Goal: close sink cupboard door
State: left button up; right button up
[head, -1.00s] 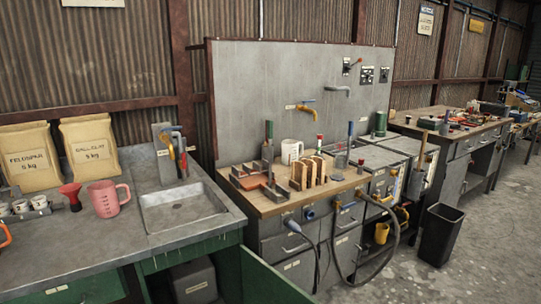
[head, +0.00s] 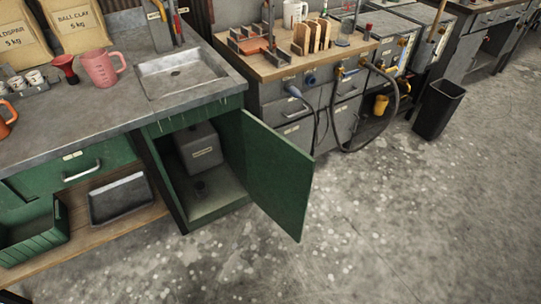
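The green sink cupboard door (head: 275,172) stands wide open in the head view, swung out from the right side of the cupboard into the room. The cupboard (head: 218,204) below the sink (head: 182,73) is open to view, and a grey box (head: 199,148) with a label sits inside. A small dark round thing lies on the cupboard floor in front of the box. Neither of my grippers is in view.
The concrete floor (head: 370,230) in front of the door is clear. A grey drawer unit (head: 290,110) with a looping hose stands right of the cupboard, and a black bin (head: 438,108) farther right. A green crate (head: 35,228) and a grey tray (head: 121,198) sit on the low shelf at left.

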aim_at(281, 175)
jog(key=i+l+u, duration=0.1)
jog(key=u, duration=0.35)
jog(key=l+u, duration=0.2)
jog(key=u, duration=0.2)
jog(key=i+l+u, duration=0.1)
jog(key=l+u, duration=0.15)
jog(key=u, duration=0.2)
jog(key=l+u, duration=0.2)
jog(key=l, duration=0.5)
jog(key=l+u, duration=0.15)
jog(key=l, duration=0.5)
jog(key=l+u, duration=0.2)
jog(key=l, duration=0.5)
jog(key=k+l+u, duration=0.2)
jog(key=l, duration=0.45)
